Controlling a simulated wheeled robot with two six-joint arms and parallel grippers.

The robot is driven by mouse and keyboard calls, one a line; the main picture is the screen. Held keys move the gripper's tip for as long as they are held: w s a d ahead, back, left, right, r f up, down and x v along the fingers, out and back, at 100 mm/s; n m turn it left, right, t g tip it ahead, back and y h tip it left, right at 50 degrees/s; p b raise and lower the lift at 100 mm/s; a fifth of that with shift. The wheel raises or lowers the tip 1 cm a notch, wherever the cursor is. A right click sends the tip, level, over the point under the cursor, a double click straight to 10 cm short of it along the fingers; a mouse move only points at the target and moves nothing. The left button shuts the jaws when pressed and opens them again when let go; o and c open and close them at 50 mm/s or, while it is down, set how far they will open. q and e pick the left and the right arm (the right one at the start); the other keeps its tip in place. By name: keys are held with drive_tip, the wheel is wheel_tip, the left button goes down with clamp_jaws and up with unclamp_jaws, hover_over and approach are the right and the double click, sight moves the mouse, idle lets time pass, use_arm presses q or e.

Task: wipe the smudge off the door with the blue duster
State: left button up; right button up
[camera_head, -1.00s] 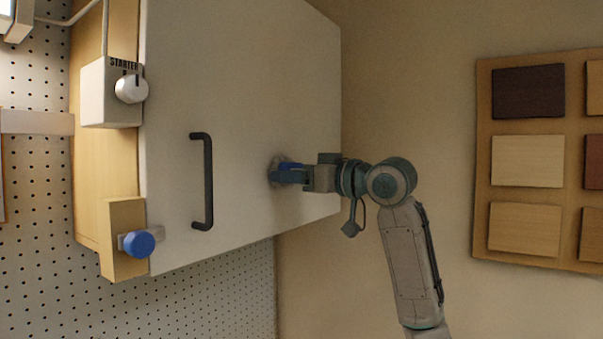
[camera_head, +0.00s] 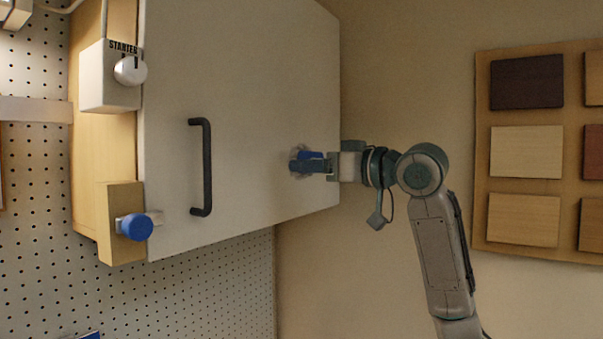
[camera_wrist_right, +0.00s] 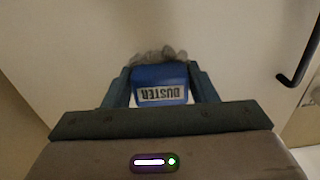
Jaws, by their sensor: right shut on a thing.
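My right gripper (camera_head: 308,165) is at the right part of the pale cabinet door (camera_head: 250,80). In the right wrist view the right gripper (camera_wrist_right: 160,88) is shut on the blue duster (camera_wrist_right: 160,76), whose white label reads DUSTER. The duster also shows as a blue patch in the head view (camera_head: 309,155). A grey smudge (camera_wrist_right: 160,55) shows on the door just beyond the duster, and part of it may be hidden behind the duster. I cannot tell if the duster touches the door. My left gripper is not in view.
A black handle (camera_head: 207,167) stands out from the door, left of the duster. A white starter box with a knob (camera_head: 130,70) and a blue knob (camera_head: 136,227) are at the door's left edge. A sample board (camera_head: 482,150) hangs on the right wall.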

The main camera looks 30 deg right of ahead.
drive_tip(key=shift+s+d, duration=0.2)
drive_tip(key=shift+s, duration=0.25)
drive_tip(key=b+v, duration=0.1)
drive_tip(key=v, duration=0.2)
drive_tip(key=shift+b, duration=0.35)
drive_tip(key=shift+w+a, duration=0.1)
